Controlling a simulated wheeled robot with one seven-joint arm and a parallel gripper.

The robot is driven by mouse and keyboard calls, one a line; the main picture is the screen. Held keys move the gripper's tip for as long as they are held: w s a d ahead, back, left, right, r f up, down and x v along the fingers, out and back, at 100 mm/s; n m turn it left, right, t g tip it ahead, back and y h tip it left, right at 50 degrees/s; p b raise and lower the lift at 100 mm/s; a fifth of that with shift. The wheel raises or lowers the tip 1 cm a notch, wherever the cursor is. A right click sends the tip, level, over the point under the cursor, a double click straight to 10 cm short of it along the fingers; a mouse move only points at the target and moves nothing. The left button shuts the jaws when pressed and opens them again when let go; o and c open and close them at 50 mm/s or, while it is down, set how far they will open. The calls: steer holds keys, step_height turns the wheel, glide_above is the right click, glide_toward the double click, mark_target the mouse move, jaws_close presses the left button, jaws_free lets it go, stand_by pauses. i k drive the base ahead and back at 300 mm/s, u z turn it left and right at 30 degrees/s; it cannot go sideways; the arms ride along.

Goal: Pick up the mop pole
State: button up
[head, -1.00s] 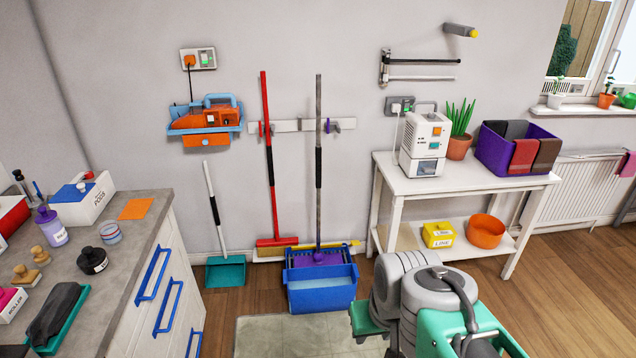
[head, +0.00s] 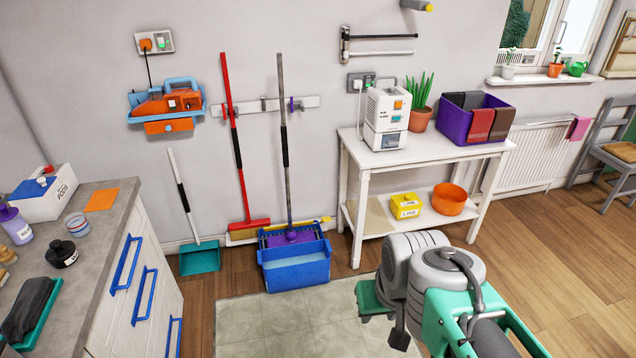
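The mop pole (head: 284,190) is a long grey pole with a black grip. It stands nearly upright against the wall rack, at a purple clip (head: 295,104). Its purple mop head (head: 292,236) is at the blue bucket (head: 296,272), and its lower end is partly hidden by the bucket. My arm shows at the lower right, well apart from the pole.
A red-handled broom (head: 240,160) leans left of the pole, with a teal dustpan (head: 200,258) beyond it. A white shelf table (head: 425,152) stands to the right. A drawer counter (head: 100,245) is on the left. A pale mat (head: 285,320) covers floor before the bucket.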

mark_target(290, 233)
steer(key=u, duration=0.75)
steer(key=k, duration=0.15)
steer(key=z, duration=1.35)
steer(key=i, duration=1.55)
steer(key=u, duration=1.55)
steer(key=i, duration=0.9)
steer(key=u, duration=0.95)
steer(key=i, duration=0.55)
